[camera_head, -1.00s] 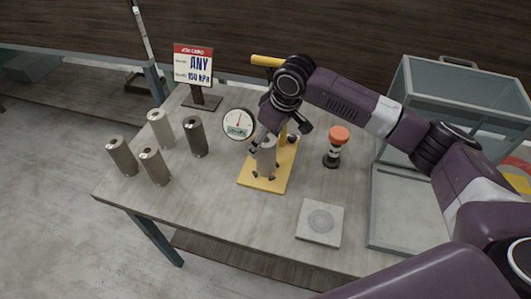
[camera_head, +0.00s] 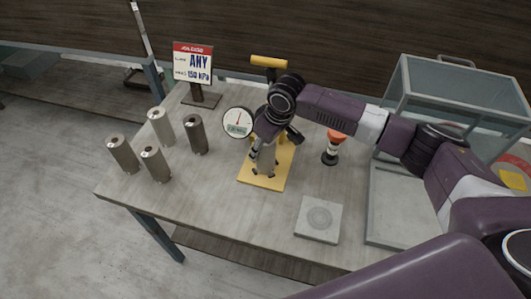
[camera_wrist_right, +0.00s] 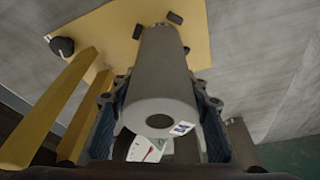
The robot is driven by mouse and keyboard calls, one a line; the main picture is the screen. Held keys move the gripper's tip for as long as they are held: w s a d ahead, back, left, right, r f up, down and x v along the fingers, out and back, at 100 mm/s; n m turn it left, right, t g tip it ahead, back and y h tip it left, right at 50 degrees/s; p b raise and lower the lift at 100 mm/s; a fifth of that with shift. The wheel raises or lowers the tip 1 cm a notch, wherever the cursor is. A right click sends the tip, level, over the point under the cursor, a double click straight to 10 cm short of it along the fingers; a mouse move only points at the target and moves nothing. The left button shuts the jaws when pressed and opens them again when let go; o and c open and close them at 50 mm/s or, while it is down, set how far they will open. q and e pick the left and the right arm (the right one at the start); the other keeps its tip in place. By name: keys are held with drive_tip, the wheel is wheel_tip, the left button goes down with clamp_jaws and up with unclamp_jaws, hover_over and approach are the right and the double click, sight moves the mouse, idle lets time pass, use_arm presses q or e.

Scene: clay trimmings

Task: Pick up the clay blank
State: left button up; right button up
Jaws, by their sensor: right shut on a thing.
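A grey clay blank (camera_head: 267,162), a cylinder, stands upright at the yellow press base (camera_head: 258,182), among small black pegs. My right gripper (camera_head: 262,147) has come down over its upper part. In the right wrist view the gripper (camera_wrist_right: 165,105) is shut on the clay blank (camera_wrist_right: 165,70), with a finger on each side and the holed end facing the camera. The blank's far end is at or very near the yellow plate (camera_wrist_right: 110,35); I cannot tell whether they touch. My left gripper is not in view.
Several other grey cylinders (camera_head: 123,155) stand at the table's left. A dial gauge (camera_head: 238,122) and job card sign (camera_head: 193,63) are behind. An orange-topped tool (camera_head: 333,147), a square pad (camera_head: 319,220) and a glass-sided case (camera_head: 460,90) are on the right. The front left tabletop is clear.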

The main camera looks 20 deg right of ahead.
drive_tip(key=c, duration=0.5)
drive_tip(key=shift+w+r, duration=0.1)
drive_tip(key=shift+r, duration=0.1)
